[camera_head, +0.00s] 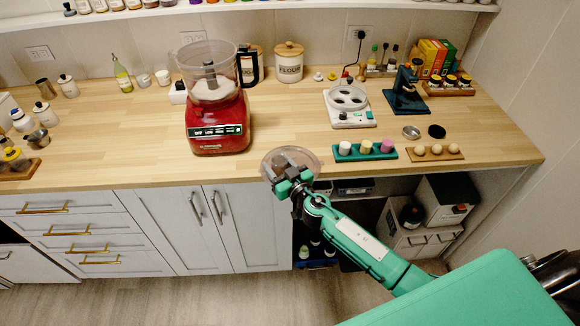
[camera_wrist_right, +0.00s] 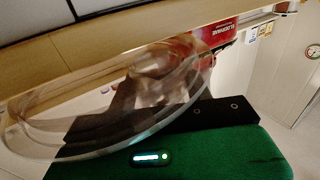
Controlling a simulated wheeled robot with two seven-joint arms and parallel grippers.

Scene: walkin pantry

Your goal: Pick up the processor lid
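The processor lid (camera_head: 297,155) is a clear round disc with a raised middle. In the head view it overlaps the counter's front edge, in front of and right of the red food processor (camera_head: 218,124). The processor's clear bowl is open at the top. My right gripper (camera_head: 287,176) is at the lid's near side and appears shut on it. In the right wrist view the clear lid (camera_wrist_right: 60,112) is tilted and very close, around the dark fingers (camera_wrist_right: 160,105); its transparent body blurs the exact contact. My left gripper is not in view.
The wooden counter (camera_head: 290,115) has free room right of the processor. A green tray (camera_head: 364,152) with small jars and a wooden holder (camera_head: 435,153) with round items stand near the front right edge. A white appliance (camera_head: 348,105) is behind them. Cabinets are below.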

